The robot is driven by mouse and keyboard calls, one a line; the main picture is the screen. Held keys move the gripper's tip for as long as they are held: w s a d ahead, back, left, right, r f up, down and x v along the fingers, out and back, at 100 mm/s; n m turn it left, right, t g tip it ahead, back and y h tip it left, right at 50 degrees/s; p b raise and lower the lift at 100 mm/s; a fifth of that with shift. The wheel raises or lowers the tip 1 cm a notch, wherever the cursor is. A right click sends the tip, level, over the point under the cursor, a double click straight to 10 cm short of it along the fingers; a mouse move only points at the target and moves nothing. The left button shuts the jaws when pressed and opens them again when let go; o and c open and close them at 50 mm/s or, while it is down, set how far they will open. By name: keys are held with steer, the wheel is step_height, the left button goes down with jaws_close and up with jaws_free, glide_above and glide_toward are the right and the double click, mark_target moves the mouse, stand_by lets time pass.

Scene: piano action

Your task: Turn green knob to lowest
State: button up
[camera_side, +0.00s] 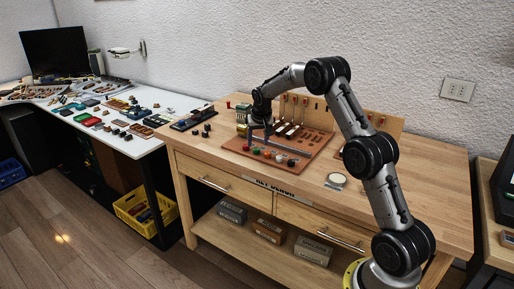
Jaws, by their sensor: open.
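The green knob (256,150) is a small round knob in the row along the front edge of the reddish-brown board (310,147) on the wooden bench. Knobs of other colours stand on both sides of it. My gripper (259,134) is above the left part of the board, a little behind and above the green knob, pointing down. It is open and appears apart from the knob. The knob's pointer or setting is too small to read.
Upright piano-action parts (290,120) stand at the back of the board, beside my arm. A round pale dish (336,180) lies in front of the board. The bench front (225,155) is clear at left. A white table (110,120) with many small parts adjoins at left.

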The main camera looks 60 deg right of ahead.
mark_target(257, 149)
steer(key=shift+x, duration=2.1)
jaws_close()
